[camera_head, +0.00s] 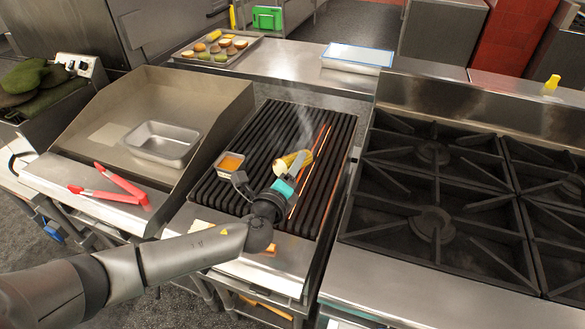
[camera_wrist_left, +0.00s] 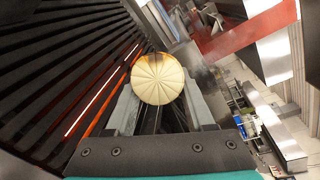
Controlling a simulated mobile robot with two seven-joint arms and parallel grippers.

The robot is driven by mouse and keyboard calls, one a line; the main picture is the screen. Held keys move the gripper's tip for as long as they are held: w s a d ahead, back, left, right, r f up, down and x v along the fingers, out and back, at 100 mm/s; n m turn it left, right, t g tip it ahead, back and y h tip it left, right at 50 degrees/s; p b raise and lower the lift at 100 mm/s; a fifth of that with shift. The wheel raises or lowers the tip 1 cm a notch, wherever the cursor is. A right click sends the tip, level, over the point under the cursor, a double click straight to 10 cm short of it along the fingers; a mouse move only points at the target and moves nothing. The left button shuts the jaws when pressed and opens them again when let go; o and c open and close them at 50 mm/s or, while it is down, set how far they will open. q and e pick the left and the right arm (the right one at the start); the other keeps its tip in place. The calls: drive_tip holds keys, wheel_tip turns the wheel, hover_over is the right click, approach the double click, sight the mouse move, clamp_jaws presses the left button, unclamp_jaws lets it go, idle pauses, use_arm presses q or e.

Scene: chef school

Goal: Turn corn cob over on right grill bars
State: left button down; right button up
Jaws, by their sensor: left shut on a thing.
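A corn cob (camera_head: 286,161) with a yellow body and pale end is at the middle of the dark grill bars (camera_head: 262,131). My left gripper (camera_head: 297,168) reaches over the grill from the front and is shut on the cob. In the left wrist view, the round pale end of the corn cob (camera_wrist_left: 158,78) faces me between the two grey fingers of the left gripper (camera_wrist_left: 160,97). The bars show on the left there. I cannot tell whether the cob touches the bars. My right gripper is not in view.
Red tongs (camera_head: 112,187) and a metal pan (camera_head: 162,144) lie further left. A tray of vegetables (camera_head: 218,47) is at the back. A stove (camera_head: 432,155) adjoins on the right. Smoke rises and an element glows red.

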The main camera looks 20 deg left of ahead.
use_arm(q)
drive_tip(key=m, duration=0.3)
drive_tip(key=shift+w+m+t, duration=0.3)
drive_tip(key=m, duration=0.4)
drive_tip(key=shift+w+f+t+p, duration=0.15)
drive_tip(key=shift+w+t+p, duration=0.1)
drive_tip(key=shift+t+p, duration=0.1)
drive_tip(key=m, duration=0.3)
drive_tip(key=shift+w+a+f+m, duration=0.1)
drive_tip(key=shift+w+a+m, duration=0.05)
drive_tip(key=shift+w+m, duration=0.15)
drive_tip(key=shift+f+m, duration=0.25)
drive_tip(key=shift+m, duration=0.35)
wheel_tip(320, 180, down, 7)
drive_tip(key=b, duration=0.7)
drive_tip(key=shift+r, duration=0.15)
drive_tip(key=shift+c, duration=0.9)
unclamp_jaws()
drive_tip(key=shift+s, duration=0.1)
